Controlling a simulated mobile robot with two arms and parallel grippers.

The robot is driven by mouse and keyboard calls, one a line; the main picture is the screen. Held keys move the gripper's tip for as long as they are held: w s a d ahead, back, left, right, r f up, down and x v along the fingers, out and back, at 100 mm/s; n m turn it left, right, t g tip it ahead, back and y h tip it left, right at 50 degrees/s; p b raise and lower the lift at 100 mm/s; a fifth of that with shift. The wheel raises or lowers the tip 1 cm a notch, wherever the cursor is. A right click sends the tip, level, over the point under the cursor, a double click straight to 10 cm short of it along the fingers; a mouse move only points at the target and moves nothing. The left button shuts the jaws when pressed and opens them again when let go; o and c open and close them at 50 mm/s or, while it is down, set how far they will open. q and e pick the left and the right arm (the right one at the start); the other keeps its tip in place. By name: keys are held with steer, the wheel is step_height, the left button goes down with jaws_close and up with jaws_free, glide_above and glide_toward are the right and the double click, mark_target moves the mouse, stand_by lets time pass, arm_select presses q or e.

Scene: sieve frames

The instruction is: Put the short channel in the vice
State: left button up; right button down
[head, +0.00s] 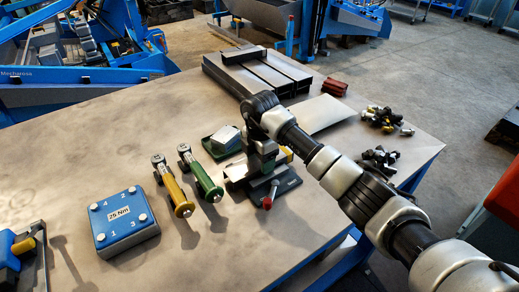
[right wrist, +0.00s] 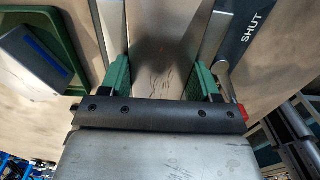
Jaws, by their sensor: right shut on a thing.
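My right gripper (head: 262,148) is directly over the vice (head: 262,187), pointing down. It is shut on a grey metal piece that looks like the short channel (right wrist: 165,50); its scratched face shows between the green finger pads in the right wrist view. In the head view the arm and gripper hide most of this piece. The vice has a dark base and a red-tipped handle (head: 270,196). I cannot tell whether the channel touches the vice jaws. The word SHUT shows on a dark surface (right wrist: 248,42) beside the channel. My left gripper is not in view.
Long dark channels (head: 277,78) lie at the back, with a short dark piece (head: 243,54) on top. A green tray (head: 220,142), yellow (head: 174,188) and green (head: 203,177) handled tools and a blue box (head: 123,221) stand left of the vice. The front table is clear.

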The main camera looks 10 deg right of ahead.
steer(key=shift+r, duration=0.1)
steer(key=shift+c, duration=1.2)
jaws_free()
step_height(320, 180, up, 12)
steer(key=b, duration=0.2)
